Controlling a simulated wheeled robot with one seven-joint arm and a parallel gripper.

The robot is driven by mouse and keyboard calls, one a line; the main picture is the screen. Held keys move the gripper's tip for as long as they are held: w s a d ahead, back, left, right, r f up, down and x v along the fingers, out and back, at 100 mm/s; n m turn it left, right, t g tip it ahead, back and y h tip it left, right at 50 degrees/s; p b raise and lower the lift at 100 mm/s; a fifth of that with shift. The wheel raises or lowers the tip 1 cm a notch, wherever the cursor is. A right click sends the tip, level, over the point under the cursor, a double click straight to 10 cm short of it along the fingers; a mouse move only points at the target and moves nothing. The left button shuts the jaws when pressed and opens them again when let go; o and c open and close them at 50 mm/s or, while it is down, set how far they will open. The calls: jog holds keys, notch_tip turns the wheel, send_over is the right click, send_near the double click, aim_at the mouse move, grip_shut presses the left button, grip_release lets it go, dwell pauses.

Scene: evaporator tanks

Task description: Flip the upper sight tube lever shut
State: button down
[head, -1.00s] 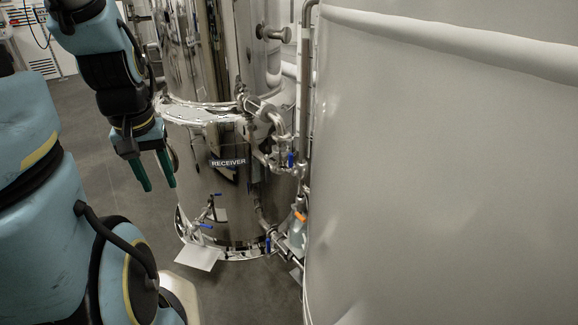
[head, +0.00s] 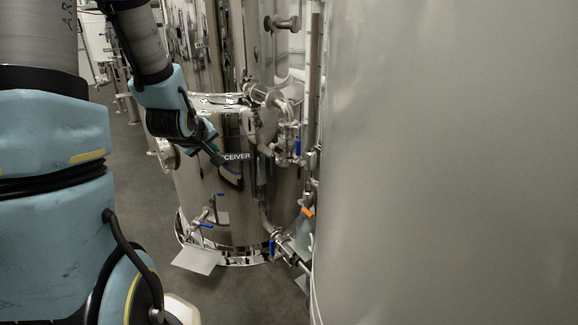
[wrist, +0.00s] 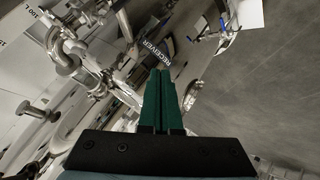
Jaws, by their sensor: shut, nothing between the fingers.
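The steel RECEIVER tank (head: 235,205) stands in the middle of the head view. A blue lever (head: 298,146) sits on the pipework at its right side. I cannot tell which is the upper sight tube lever. Two blue levers also show at the top of the wrist view (wrist: 222,25). My gripper (wrist: 161,72) has its green fingers together and empty. In the head view it is before the tank, by the RECEIVER label, its fingers hard to make out.
A large pale tank (head: 440,170) fills the right of the head view. Another blue lever (head: 272,247) and an orange part (head: 308,212) are low on the pipework. A white plate (head: 196,260) juts out at the tank's foot. Grey floor (wrist: 265,90) is clear left of the tank.

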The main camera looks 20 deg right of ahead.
jog(key=w+d+f+n+t+h+b, duration=0.35)
jog(key=d+f+b, duration=0.2)
jog(key=d, duration=0.25)
jog(key=n+h+b, duration=0.2)
jog(key=h+b, duration=0.3)
send_near(285, 139)
jog(key=v, duration=0.3)
jog(key=shift+a+f+t, duration=0.15)
jog(key=shift+f+t, duration=0.2)
jog(key=x, duration=0.9)
jog(key=shift+w+d, duration=0.25)
jog(key=shift+d, duration=0.35)
jog(key=shift+s+d, duration=0.25)
jog(key=shift+s, duration=0.3)
jog(key=shift+s+d, duration=0.2)
jog(key=shift+s, duration=0.35)
jog(key=shift+s+d, duration=0.25)
jog(key=shift+s, duration=0.35)
